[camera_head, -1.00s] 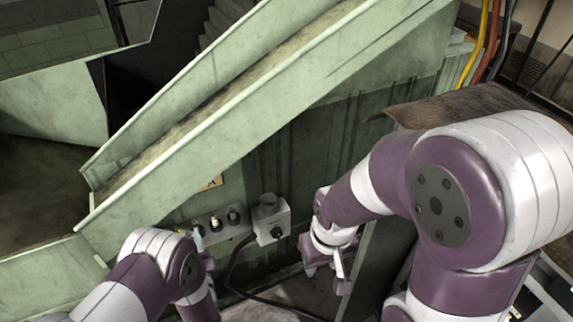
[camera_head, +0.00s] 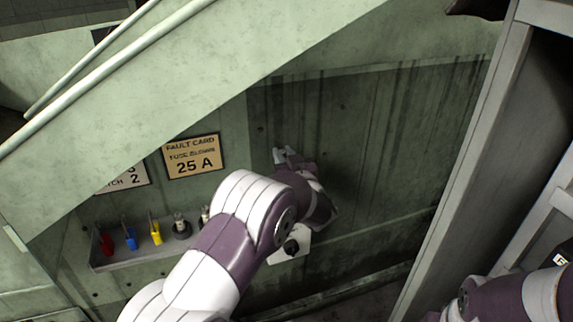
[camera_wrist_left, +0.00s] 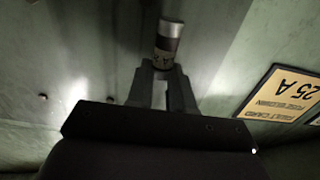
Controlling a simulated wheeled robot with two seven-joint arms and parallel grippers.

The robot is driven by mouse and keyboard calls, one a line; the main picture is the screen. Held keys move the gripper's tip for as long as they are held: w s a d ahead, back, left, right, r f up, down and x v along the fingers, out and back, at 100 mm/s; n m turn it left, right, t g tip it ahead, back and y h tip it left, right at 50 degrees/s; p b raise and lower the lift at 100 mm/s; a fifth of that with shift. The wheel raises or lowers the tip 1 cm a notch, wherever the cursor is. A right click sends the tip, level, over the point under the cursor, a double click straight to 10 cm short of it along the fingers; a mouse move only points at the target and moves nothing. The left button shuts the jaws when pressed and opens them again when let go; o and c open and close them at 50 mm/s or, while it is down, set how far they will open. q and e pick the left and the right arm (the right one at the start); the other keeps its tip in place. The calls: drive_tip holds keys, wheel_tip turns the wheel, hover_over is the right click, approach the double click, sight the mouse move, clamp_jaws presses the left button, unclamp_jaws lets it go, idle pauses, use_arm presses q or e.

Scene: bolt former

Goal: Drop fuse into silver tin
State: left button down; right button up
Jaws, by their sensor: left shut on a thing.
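My left gripper (camera_head: 285,155) reaches up in front of the green panel in the head view. In the left wrist view its jaws (camera_wrist_left: 162,68) are shut on the fuse (camera_wrist_left: 170,38), a small cylinder with a silver cap and a dark, marked band. The fuse stands out past the fingertips. I cannot make out a silver tin in either view. A pale box (camera_head: 290,246) with a dark knob shows below my left wrist, and my arm hides part of it. My right gripper is out of view; only part of my right arm shows at lower right.
A shelf (camera_head: 120,262) on the panel holds red, blue and yellow handled items and grey holders. Above it hangs a fault card (camera_head: 192,157) reading 25 A. A green chute (camera_head: 175,75) slants across the upper left. A grey upright frame (camera_head: 470,150) stands at right.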

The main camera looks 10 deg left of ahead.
use_arm(q)
wheel_tip(320, 180, down, 11)
drive_tip(key=b, duration=0.9)
drive_tip(key=shift+r, duration=0.1)
drive_tip(key=c, duration=0.9)
unclamp_jaws()
wheel_tip(320, 180, up, 7)
drive_tip(key=p, duration=0.6)
